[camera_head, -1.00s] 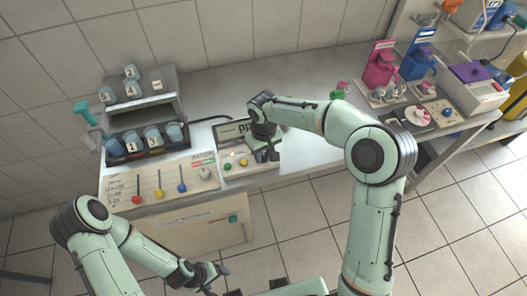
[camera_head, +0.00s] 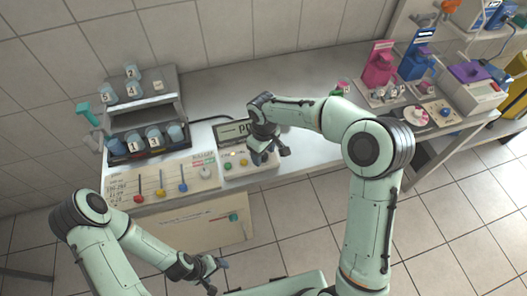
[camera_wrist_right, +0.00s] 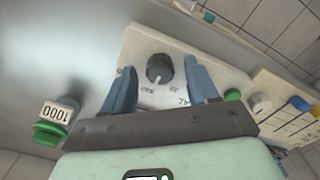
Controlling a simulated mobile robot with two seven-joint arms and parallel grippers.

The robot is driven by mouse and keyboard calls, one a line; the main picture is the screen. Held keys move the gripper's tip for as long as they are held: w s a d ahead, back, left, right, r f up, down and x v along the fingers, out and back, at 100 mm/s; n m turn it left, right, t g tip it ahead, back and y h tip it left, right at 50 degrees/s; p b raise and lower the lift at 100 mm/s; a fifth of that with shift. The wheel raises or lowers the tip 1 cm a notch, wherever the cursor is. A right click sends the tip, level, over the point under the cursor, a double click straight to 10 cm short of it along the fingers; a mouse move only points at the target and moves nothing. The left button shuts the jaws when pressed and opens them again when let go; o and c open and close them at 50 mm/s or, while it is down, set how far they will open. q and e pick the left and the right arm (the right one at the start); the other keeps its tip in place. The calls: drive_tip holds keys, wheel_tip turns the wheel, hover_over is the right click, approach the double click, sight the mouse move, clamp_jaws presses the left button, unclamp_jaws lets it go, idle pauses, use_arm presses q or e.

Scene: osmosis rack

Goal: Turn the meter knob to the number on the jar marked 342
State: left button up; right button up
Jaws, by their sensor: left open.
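The meter's white box (camera_head: 247,170) stands at the bench's front edge, with a display (camera_head: 232,131) partly hidden by my right arm. My right gripper (camera_head: 270,158) hangs over the box's right end. In the right wrist view its blue-grey fingers (camera_wrist_right: 162,88) are apart on either side of the dark round knob (camera_wrist_right: 158,68); contact is not visible. The knob is hidden in the head view. No label reading 342 is legible. My left gripper (camera_head: 212,272) is open and empty in front of the bench.
A slider panel (camera_head: 160,183) adjoins the meter on the left. Pink (camera_head: 379,66) and blue (camera_head: 416,62) devices stand at the right. The bench middle (camera_head: 285,85) is clear.

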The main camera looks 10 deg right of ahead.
sight(264, 156)
use_arm(q)
drive_tip(key=shift+w+r+p, duration=0.65)
drive_tip(key=shift+w+r, duration=0.15)
drive_tip(key=shift+w, duration=0.1)
use_arm(e)
wheel_tip(264, 156, up, 13)
drive_tip(key=shift+r, duration=0.2)
